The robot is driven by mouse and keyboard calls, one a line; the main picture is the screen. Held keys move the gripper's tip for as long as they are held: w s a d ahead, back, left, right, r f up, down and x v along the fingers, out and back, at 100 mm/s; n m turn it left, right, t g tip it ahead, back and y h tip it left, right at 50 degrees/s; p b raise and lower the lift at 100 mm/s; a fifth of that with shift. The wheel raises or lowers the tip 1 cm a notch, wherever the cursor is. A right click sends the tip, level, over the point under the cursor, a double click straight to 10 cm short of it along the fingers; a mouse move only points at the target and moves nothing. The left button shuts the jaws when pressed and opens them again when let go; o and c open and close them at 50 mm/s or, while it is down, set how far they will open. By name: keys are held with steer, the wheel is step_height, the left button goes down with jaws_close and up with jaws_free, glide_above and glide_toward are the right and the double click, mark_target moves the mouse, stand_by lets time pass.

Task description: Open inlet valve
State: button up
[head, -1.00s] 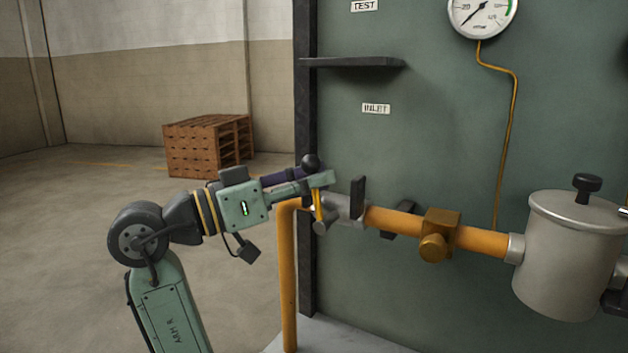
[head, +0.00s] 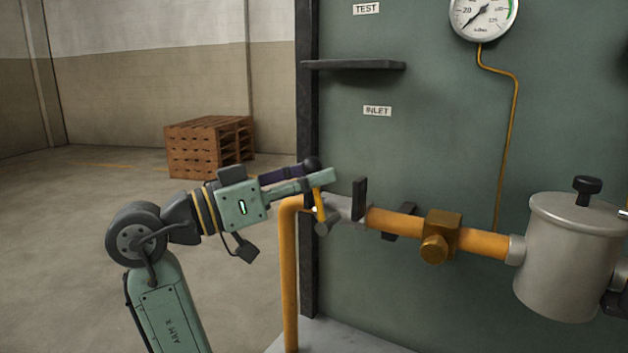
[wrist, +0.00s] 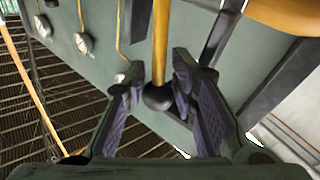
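The inlet valve sits on the orange pipe beside its elbow, below the INLET label (head: 377,111). My gripper (head: 322,174) reaches in from the left at knob height. In the wrist view the knob (wrist: 159,98) and lever (wrist: 161,45) lie between the two purple-padded fingers (wrist: 160,85). The fingers are apart, on either side of the knob; I cannot tell whether one touches it.
Right along the pipe are a dark upright plate (head: 359,198), a brass fitting (head: 441,237) and a grey canister (head: 570,255). A shelf (head: 353,65) and a gauge (head: 483,14) are above on the green panel. Wooden pallets (head: 208,147) stand far behind; the floor at left is clear.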

steer(key=shift+w+f, duration=0.1)
steer(key=shift+f, duration=0.1)
stand_by(0.3)
steer(key=r+v, duration=0.1)
steer(key=v, duration=0.7)
steer(key=shift+f, duration=0.3)
steer(key=shift+a, duration=0.1)
